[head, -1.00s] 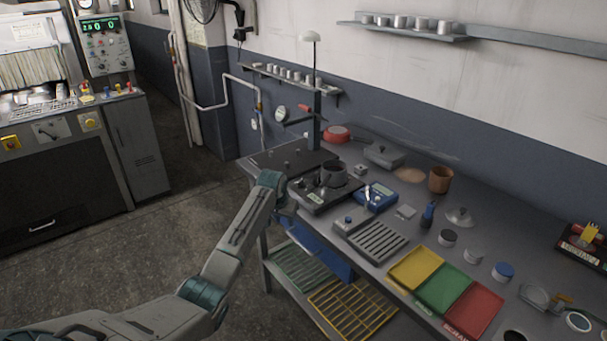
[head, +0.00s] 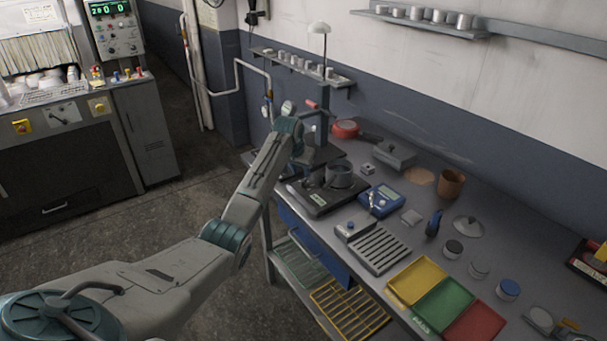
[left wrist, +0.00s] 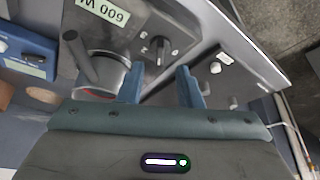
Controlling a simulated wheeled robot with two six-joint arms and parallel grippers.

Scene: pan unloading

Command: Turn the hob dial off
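The hob (head: 322,203) is a dark flat unit on the workbench, with a grey pan (head: 339,175) standing on it. My left gripper (left wrist: 160,76) is open and empty. Its two blue-grey fingers point toward the dial, which lies between and just beyond the fingertips, apart from them. In the head view the arm hides much of this gripper. My right gripper is not visible.
A blue scale (head: 381,201) and a slotted grey unit (head: 378,250) stand right of the hob. Yellow (head: 417,279), green and red trays lie further along the bench. A lamp post (head: 322,75) rises behind the hob. A red pan (head: 346,129) sits near the wall.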

